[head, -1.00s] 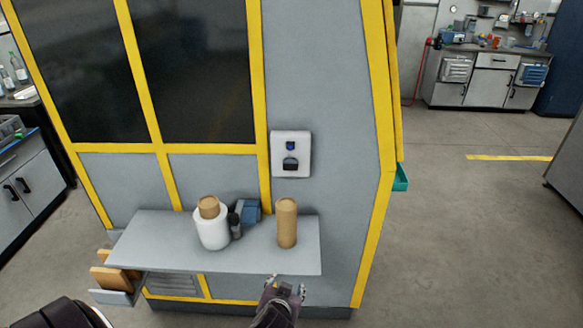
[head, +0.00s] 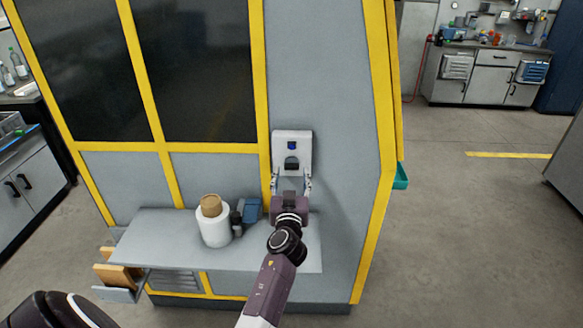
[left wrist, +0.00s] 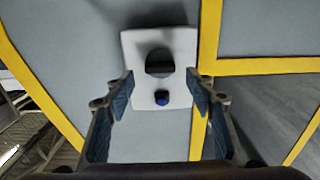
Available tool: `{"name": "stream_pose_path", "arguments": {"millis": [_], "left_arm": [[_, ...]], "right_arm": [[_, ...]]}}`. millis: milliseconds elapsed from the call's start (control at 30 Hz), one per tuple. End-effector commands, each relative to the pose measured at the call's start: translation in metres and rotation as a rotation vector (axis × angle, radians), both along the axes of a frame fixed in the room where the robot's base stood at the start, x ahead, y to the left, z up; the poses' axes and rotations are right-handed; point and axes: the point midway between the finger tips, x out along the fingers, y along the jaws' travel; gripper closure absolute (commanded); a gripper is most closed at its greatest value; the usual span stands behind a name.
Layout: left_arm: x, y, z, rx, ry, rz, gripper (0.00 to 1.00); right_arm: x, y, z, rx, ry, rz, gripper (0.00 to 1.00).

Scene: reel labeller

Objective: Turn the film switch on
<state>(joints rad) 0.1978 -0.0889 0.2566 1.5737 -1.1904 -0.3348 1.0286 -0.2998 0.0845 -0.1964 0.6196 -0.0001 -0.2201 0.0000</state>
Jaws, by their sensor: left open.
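The film switch is a white plate (head: 305,140) on the grey panel of the machine, with a small blue emblem and a black knob (head: 292,163) below it. In the left wrist view the plate (left wrist: 134,50) appears the other way up, with the black knob (left wrist: 160,63) above the blue emblem (left wrist: 162,98). My left gripper (head: 291,179) is open just in front of the plate's lower part. In the left wrist view its fingers (left wrist: 160,85) stand apart on either side of the plate, with nothing between them held. My right gripper is not in view.
Below the switch a grey shelf (head: 170,251) carries a white container with a brown lid (head: 214,224), a small dark bottle (head: 236,224) and a blue item (head: 250,209). My arm crosses in front of the shelf's right part. Floor is free to the right.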

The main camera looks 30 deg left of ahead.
Motion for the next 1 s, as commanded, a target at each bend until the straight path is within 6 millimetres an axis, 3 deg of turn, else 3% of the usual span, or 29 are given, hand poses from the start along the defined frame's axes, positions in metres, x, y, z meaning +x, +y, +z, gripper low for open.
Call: {"name": "stream_pose_path", "arguments": {"millis": [300,667,1000], "left_arm": [[0.027,0.017,0.000,0.000,0.001,0.001,0.50],[0.030,0.019,0.000,-0.001,0.001,0.001,0.51],[0.029,0.018,-0.001,-0.001,0.001,0.001,0.88]], "right_arm": [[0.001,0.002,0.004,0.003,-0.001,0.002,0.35],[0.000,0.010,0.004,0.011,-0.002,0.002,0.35],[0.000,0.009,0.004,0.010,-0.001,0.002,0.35]]}}
